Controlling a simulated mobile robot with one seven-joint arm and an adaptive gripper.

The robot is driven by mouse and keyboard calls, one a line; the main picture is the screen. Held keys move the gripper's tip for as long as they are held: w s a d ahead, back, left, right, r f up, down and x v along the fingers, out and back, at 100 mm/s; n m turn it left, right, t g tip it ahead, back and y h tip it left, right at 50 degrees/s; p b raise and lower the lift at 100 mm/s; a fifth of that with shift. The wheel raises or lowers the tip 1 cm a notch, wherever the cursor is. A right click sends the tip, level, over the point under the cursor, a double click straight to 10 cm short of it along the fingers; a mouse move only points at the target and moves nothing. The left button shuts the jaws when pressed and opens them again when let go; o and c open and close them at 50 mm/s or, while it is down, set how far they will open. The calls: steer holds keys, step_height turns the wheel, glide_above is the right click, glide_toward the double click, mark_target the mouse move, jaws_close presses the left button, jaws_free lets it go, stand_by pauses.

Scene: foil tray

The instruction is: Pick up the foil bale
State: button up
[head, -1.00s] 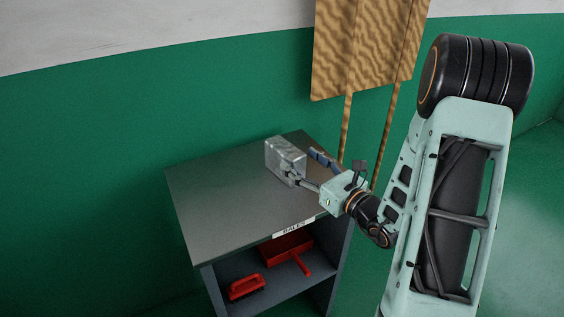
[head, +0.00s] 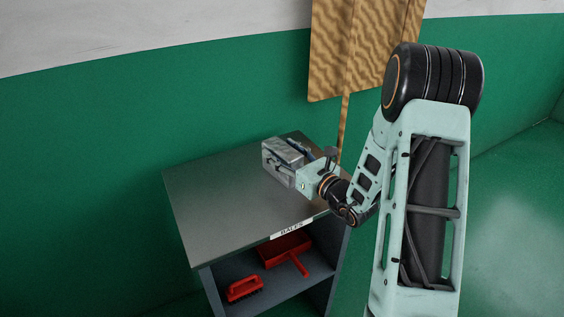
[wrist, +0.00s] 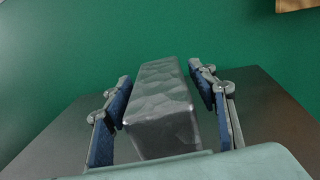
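The foil bale (head: 281,157) is a grey, crumpled metallic block on top of the cabinet near its back right corner. In the wrist view the bale (wrist: 160,105) lies lengthwise between the two blue-padded fingers of my gripper (wrist: 162,95). The fingers stand on either side of it, with a narrow gap showing at the left and at the right. My gripper (head: 302,163) is open around the bale in the head view, where its fingers partly overlap the bale.
The grey cabinet top (head: 225,205) is otherwise clear. Its front edge carries a BALES label (head: 291,229). A red dustpan (head: 287,250) and a red brush (head: 244,288) lie on the shelf below. A wood-patterned panel (head: 360,50) stands behind, before the green wall (head: 90,180).

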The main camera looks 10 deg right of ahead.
steer(key=c, duration=1)
steer(key=shift+c, duration=0.8)
steer(key=shift+r, duration=0.15)
